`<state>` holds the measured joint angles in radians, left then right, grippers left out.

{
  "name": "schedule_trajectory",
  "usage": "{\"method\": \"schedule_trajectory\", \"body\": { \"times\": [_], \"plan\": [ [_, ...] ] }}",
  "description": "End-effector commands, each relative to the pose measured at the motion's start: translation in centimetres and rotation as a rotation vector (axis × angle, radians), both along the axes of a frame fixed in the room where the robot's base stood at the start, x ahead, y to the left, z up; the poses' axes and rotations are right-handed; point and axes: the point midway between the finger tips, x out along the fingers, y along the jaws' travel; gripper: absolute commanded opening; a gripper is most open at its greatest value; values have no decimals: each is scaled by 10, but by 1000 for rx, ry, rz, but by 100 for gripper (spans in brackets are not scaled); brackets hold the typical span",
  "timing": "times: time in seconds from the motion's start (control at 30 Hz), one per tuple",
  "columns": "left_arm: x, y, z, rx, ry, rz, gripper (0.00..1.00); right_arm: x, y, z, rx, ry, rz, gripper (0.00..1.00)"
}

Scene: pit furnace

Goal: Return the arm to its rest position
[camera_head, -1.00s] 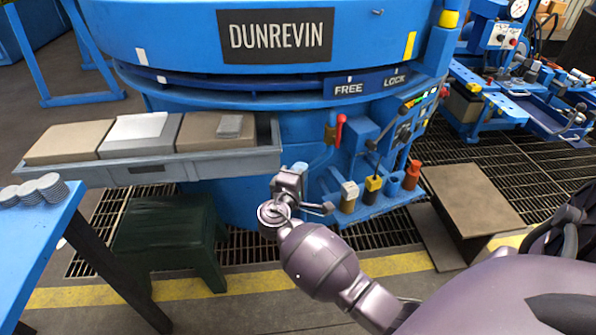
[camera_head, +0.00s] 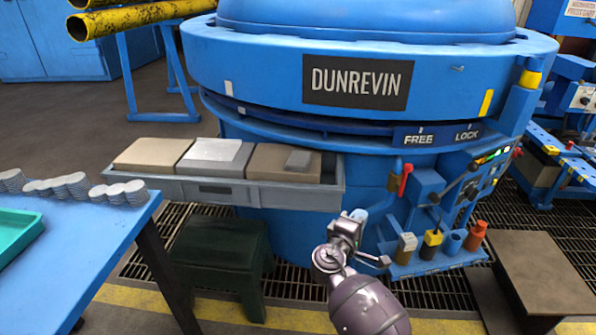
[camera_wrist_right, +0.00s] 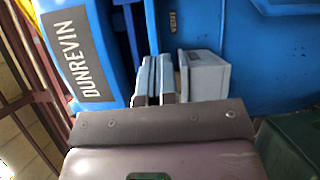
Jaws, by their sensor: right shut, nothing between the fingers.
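My right gripper (camera_head: 354,219) is in the lower middle of the head view, in front of the blue furnace body. Its jaws are shut with nothing between them. The arm reaches up to it from the bottom edge of the picture. The gripper appears just right of and below the grey tray (camera_head: 340,190), and left of the furnace's control panel; I see no contact with either. In the right wrist view the dark hand body (camera_wrist_right: 160,122) fills the lower middle. My left gripper is not in view.
The blue furnace (camera_head: 280,75) with its DUNREVIN sign fills the middle. A red-handled valve (camera_head: 404,180) and several levers are close right of the gripper. A dark green stool (camera_head: 218,250) stands lower left, beside a blue table (camera_head: 90,235). A brown platform (camera_head: 540,275) is at right.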

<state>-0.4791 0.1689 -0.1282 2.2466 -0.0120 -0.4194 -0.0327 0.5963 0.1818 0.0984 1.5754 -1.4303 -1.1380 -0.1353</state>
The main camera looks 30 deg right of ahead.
Motion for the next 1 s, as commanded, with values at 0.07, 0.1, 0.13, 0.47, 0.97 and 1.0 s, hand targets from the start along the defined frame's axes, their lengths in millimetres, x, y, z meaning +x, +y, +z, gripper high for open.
{"method": "schedule_trajectory", "body": {
  "times": [0.07, 0.1, 0.13, 0.47, 0.97, 1.0],
  "plan": [
    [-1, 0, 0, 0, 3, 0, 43, 0, 0, 0, 0, 0, 0, 0],
    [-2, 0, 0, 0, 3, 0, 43, 0, 0, 0, 0, 0, 0, 0],
    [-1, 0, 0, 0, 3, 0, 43, -1, 0, -1, 2, 1, 0, 0],
    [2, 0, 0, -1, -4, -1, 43, -90, -7, -62, 241, 57, -54, 0],
    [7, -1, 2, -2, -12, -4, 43, -323, 34, -137, 868, 253, -263, 0],
    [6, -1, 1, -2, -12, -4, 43, -341, 40, -137, 918, 271, -284, 0]
  ]
}}
